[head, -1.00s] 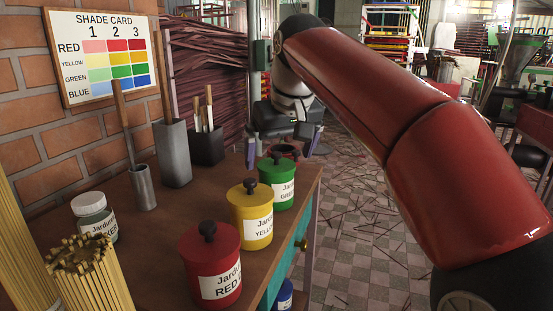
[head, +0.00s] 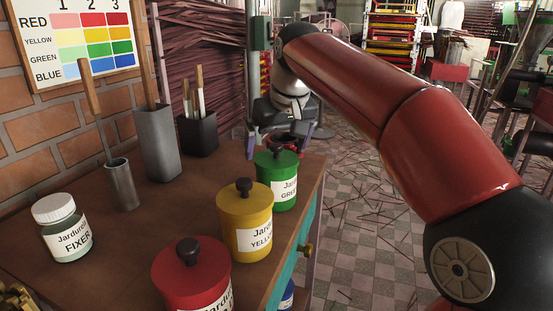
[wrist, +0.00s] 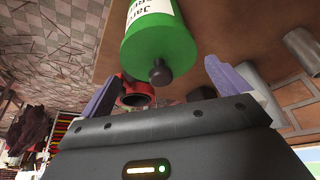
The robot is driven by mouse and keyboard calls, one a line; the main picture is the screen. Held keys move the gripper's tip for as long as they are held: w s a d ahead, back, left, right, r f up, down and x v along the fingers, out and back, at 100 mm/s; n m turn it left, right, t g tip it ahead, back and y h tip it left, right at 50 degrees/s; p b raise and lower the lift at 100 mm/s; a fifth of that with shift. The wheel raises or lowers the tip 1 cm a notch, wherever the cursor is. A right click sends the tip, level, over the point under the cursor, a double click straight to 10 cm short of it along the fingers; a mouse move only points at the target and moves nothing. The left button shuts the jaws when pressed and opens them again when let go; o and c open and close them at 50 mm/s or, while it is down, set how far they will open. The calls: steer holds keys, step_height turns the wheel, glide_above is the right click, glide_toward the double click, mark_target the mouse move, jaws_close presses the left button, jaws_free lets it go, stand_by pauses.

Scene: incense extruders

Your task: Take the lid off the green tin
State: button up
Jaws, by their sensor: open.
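The green tin (head: 284,192) stands upright at the far right end of the wooden table, with its green lid and dark round knob (head: 277,149) on. My gripper (head: 279,142) is just beyond the tin in the head view, partly hidden by the lid. In the wrist view the green tin (wrist: 158,40) is ahead, and its knob (wrist: 160,73) appears between the two purple fingers of my gripper (wrist: 164,72). The fingers are spread and empty. I see no contact, and how far the knob is from the fingertips is unclear.
A yellow tin (head: 246,222) and a red tin (head: 192,275) stand nearer along the table edge. A fixer jar (head: 63,228), metal holders (head: 122,185) and a dark brush pot (head: 198,134) stand to the left. A red ring-shaped thing (wrist: 136,92) shows near the left finger.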

steer(key=shift+w+a+f, duration=0.1)
steer(key=shift+w+f, duration=0.1)
steer(key=shift+f, duration=0.3)
steer(key=c, duration=0.9)
steer(key=shift+o, duration=0.2)
steer(key=shift+r, duration=0.15)
